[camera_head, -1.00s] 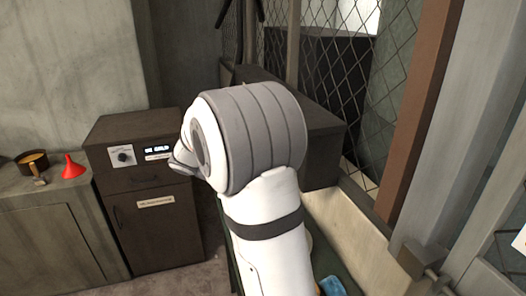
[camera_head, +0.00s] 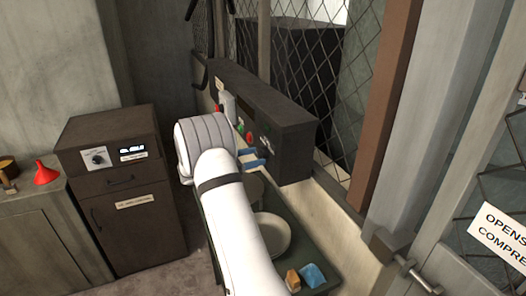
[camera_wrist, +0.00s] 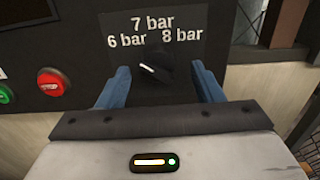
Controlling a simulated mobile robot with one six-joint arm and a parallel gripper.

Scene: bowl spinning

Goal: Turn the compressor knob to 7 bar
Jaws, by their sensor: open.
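The dark compressor knob (camera_wrist: 156,70) is in the wrist view, on a dark panel (camera_wrist: 85,22) below the printed labels 6 bar, 7 bar and 8 bar. Its white pointer mark slants to the upper left, towards the 6 bar side. My gripper (camera_wrist: 160,72) is open, with one blue finger left and one right of the knob. I cannot tell whether either finger touches it. In the head view my gripper's blue fingers (camera_head: 254,158) reach the front of the dark control box (camera_head: 265,105).
A red button (camera_wrist: 52,82) and a green button (camera_wrist: 5,94) sit left of the knob. Below the arm in the head view are a pale bowl (camera_head: 272,236), a blue item (camera_head: 313,274) and an orange-brown block (camera_head: 293,280). A dark cabinet (camera_head: 120,190) stands left.

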